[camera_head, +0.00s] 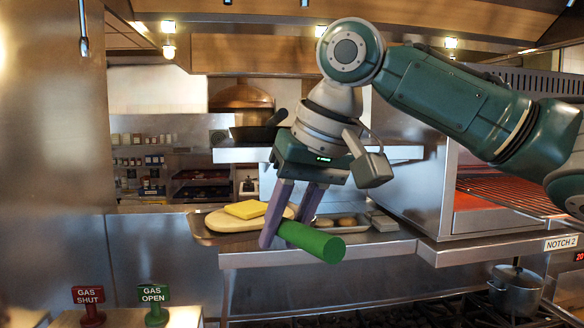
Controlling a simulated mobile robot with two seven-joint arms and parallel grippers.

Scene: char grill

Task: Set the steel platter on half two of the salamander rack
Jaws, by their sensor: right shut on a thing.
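My right gripper (291,222) comes in from the right, pointing down, and is shut on a green cylindrical handle (315,242). A steel platter (203,232) shows its rim at the left end of the steel shelf. A pale oval piece (222,222) with a yellow slab (246,209) on top lies on it. The fingers hide part of the platter, and I cannot tell whether the green handle joins it. The salamander (447,195) stands at the right, with its wire rack (510,190) over a red-glowing inside; my right arm covers part of it. My left gripper is not in view.
A small tray with round brown pieces (346,222) sits on the shelf right of the gripper. A dark pan (256,133) rests on the higher shelf. A lidded pot (515,290) stands on burners below. A "NOTCH 2" label (561,243) is at the right.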

